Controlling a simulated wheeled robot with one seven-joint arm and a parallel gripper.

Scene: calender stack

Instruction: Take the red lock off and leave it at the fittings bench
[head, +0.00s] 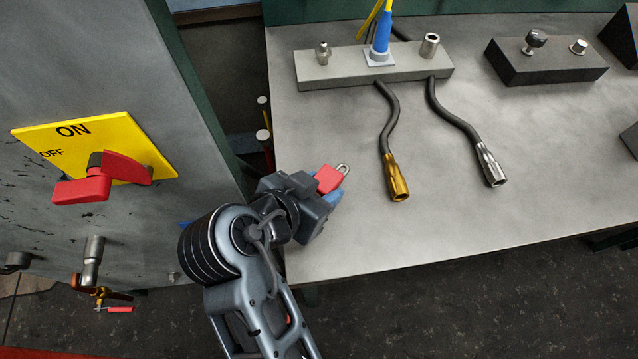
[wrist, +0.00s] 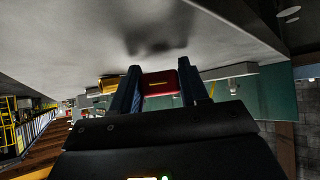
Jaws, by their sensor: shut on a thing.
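The red lock (head: 329,179) is a small red padlock with a metal shackle. My gripper (head: 330,187) is shut on it, at the left front part of the grey bench top (head: 330,240) in the head view. In the wrist view the red lock (wrist: 161,86) sits between the two blue fingers of my gripper (wrist: 160,90). I cannot tell for sure whether the lock touches the bench top. The red switch handle (head: 95,182) on the yellow ON/OFF plate (head: 70,135) has no lock visible on it.
Two dark hoses with a brass end (head: 397,180) and a silver end (head: 491,166) lie on the bench, right of the lock. A grey fittings block (head: 340,70) and a dark block (head: 545,68) stand behind. The bench's front middle is clear. The grey cabinet (head: 110,60) stands left.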

